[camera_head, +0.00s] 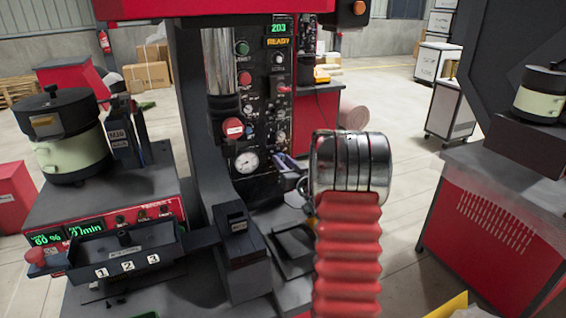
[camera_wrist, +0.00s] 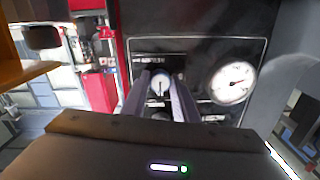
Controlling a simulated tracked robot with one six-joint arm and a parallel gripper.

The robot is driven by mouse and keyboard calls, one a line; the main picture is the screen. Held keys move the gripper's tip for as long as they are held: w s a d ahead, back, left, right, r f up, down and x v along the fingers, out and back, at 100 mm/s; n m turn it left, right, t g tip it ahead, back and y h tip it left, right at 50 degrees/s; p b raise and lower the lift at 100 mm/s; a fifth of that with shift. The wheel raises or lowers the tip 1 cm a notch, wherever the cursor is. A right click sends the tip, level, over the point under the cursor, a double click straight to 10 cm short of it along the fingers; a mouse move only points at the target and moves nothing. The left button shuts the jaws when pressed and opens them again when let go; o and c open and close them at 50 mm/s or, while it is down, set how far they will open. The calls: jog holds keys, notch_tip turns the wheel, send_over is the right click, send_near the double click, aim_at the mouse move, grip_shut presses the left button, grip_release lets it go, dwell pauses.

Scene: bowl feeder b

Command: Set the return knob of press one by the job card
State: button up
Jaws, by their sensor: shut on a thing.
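My gripper shows in the wrist view (camera_wrist: 160,92), its two dark fingers shut on a small round pale-faced knob (camera_wrist: 159,84) on a black panel. A label above the knob is too small to read surely. In the head view my gripper (camera_head: 288,168) is at the lower right of the black control panel (camera_head: 263,110) of the press; my wrist partly covers that area. The panel carries several small knobs, a green button, red buttons and a display (camera_head: 278,29) reading 203, with READY under it. I cannot make out a job card.
A round white gauge (camera_wrist: 233,82) sits right of the fingers in the wrist view. The press's chrome column (camera_head: 219,62) stands left of the panel. A bowl feeder (camera_head: 72,140) and a numbered tray (camera_head: 125,255) are at the left. A red-fronted bench (camera_head: 490,220) stands at the right.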

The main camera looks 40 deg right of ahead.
jog(key=m, duration=0.5)
jog(key=shift+m, duration=2)
jog(key=shift+s+d, duration=0.1)
jog(key=o, duration=1.1)
jog(key=shift+c, duration=0.2)
jog(key=v, duration=1.3)
jog(key=shift+s+a+f, duration=0.25)
jog(key=shift+s, duration=0.05)
